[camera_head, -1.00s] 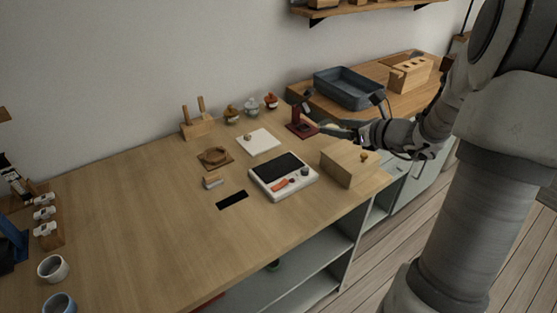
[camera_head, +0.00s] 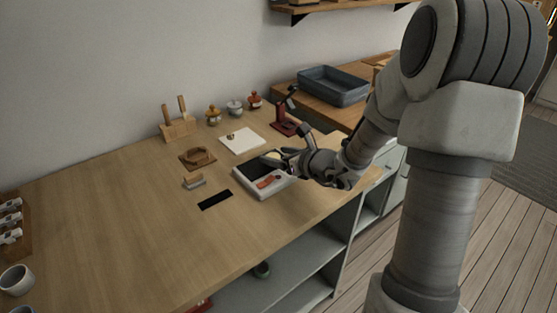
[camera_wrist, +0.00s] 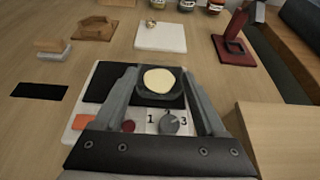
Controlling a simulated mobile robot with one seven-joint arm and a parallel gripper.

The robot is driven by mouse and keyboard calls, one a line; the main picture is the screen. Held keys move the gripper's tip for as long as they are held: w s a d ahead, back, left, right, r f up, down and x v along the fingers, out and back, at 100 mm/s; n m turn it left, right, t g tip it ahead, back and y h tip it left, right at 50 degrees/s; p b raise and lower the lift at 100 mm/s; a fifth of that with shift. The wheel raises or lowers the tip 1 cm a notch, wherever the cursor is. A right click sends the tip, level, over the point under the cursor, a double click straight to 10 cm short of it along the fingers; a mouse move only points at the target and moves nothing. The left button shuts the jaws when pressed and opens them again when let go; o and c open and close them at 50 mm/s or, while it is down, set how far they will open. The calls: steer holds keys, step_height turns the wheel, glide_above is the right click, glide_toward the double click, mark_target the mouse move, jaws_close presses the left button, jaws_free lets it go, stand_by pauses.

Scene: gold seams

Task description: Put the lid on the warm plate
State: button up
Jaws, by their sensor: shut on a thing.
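The warm plate (camera_head: 247,187) is a low white box on the wooden counter, with a dark top, an orange switch and a dial. In the wrist view its dark top (camera_wrist: 100,82) and dial (camera_wrist: 169,124) show below my fingers. My gripper (camera_head: 272,158) is above the warm plate, shut on a small piece with a round cream top (camera_wrist: 159,80). Dark material surrounds this cream part between the fingertips. I cannot tell whether the piece is the lid. The fingers and the held piece hide part of the plate's top.
A pale wooden box (camera_wrist: 280,135) stands close right of the plate. A white tile (camera_head: 243,141) and a dark red stand (camera_head: 284,124) are behind. A wooden piece (camera_head: 197,158), a small block (camera_head: 194,181) and a black strip (camera_head: 215,199) lie left.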

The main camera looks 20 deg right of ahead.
steer(key=shift+f, duration=0.1)
steer(key=shift+f, duration=0.15)
steer(key=o, duration=1.2)
steer(key=shift+o, duration=0.2)
steer(key=shift+s+d+r, duration=0.1)
steer(key=shift+r, duration=0.25)
steer(key=p+v, duration=0.3)
steer(key=v, duration=0.8)
steer(key=shift+s+d, duration=0.15)
steer(key=shift+s, duration=0.2)
